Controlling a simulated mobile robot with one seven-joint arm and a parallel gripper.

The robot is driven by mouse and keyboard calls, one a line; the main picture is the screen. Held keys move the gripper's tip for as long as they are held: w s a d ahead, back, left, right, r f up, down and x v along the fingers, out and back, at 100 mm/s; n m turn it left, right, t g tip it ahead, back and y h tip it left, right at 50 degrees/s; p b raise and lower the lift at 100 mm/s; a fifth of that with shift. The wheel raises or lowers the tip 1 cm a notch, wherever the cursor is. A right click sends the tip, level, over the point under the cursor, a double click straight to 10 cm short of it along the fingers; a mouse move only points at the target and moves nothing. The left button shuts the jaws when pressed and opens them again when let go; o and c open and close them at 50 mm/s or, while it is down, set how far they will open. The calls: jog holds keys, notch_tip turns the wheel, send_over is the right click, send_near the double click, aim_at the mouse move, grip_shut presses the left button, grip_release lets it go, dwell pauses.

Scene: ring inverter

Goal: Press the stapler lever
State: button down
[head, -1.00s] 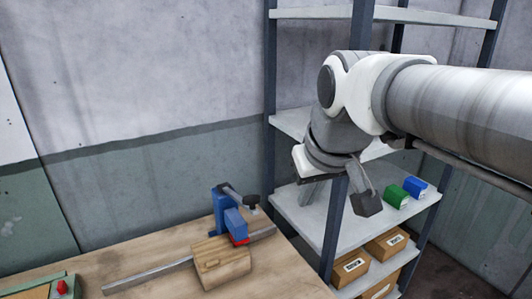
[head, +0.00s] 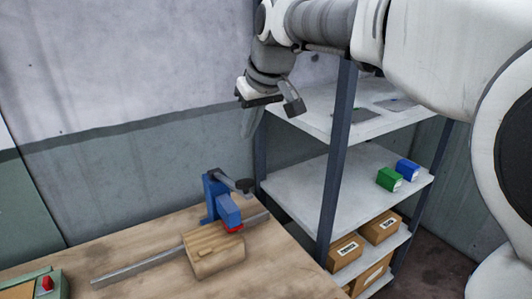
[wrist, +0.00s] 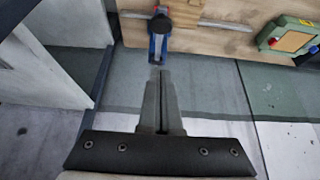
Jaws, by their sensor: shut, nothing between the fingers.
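The stapler is a blue upright tool (head: 221,198) with a red lower edge, at the far right of the wooden bench. Its grey lever (head: 232,182) has a dark knob on the end and sticks out above the blue body. The stapler also shows in the wrist view (wrist: 158,42), top centre, just beyond my fingertips in the picture. My gripper (head: 246,134) is shut and empty, pointing down, in the air above and behind the stapler, apart from it. Its two fingers meet in the wrist view (wrist: 162,74).
A wooden block (head: 212,250) and a long metal strip (head: 140,268) lie at the stapler. A green box with a red part (head: 38,286) sits at the bench's left. A shelf (head: 325,190) holds green and blue items and cardboard boxes on the right. The wall is behind.

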send_over(244, 182)
jog(key=f, duration=0.9)
jog(key=shift+w+a, duration=0.3)
jog(key=shift+w, duration=0.05)
jog(key=shift+s+d+f, duration=0.1)
jog(key=shift+s+f, duration=0.05)
jog(key=shift+f, duration=0.45)
jog(key=shift+s+d+f, duration=0.1)
jog(key=shift+d+f, duration=0.05)
jog(key=shift+f, duration=0.5)
jog(key=shift+s+d+f, duration=0.1)
jog(key=shift+s+f, duration=0.05)
jog(key=shift+f, duration=0.45)
